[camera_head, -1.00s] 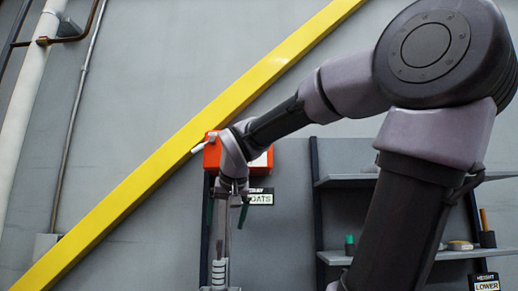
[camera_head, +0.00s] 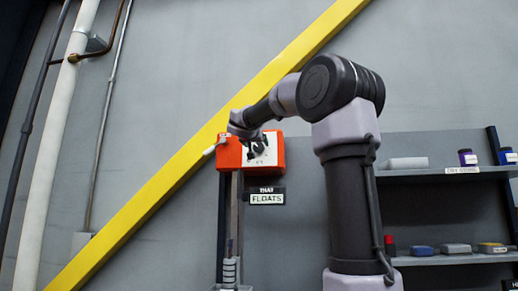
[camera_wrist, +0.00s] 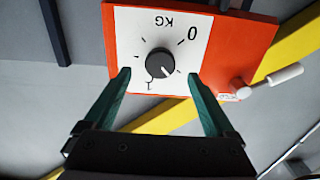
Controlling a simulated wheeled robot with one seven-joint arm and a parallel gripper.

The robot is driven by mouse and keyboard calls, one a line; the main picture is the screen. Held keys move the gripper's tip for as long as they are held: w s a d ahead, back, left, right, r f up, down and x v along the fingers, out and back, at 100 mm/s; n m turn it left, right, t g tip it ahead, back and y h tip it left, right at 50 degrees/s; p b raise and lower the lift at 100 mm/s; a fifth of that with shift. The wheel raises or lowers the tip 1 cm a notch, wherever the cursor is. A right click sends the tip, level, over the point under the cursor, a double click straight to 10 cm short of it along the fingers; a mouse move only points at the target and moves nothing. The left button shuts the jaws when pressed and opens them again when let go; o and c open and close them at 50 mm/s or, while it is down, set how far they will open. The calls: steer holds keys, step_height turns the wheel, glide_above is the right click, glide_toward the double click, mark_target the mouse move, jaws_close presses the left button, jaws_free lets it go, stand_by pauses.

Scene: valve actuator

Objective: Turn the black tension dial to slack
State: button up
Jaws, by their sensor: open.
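The black tension dial (camera_wrist: 160,62) is a round knob on a white plate (camera_wrist: 125,35) on an orange box (camera_wrist: 240,45), seen upside down in the wrist view. A light mark on the knob points toward the lower right. The plate reads "KG" and "0", with a curved mark at lower left. My gripper (camera_wrist: 160,76) is open, its green fingers on either side below the dial and apart from it. In the head view my gripper (camera_head: 256,146) is in front of the plate on the orange box (camera_head: 229,156) and partly hides the dial.
A white-handled lever (camera_wrist: 285,75) sticks out from the box's side. Shelves (camera_head: 440,175) with jars and small items stand at right. A yellow diagonal beam (camera_head: 150,195) crosses the wall behind.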

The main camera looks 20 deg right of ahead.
mark_target(258, 148)
steer(key=x, duration=0.5)
steer(key=shift+w+d, duration=0.1)
steer(key=c, duration=1.4)
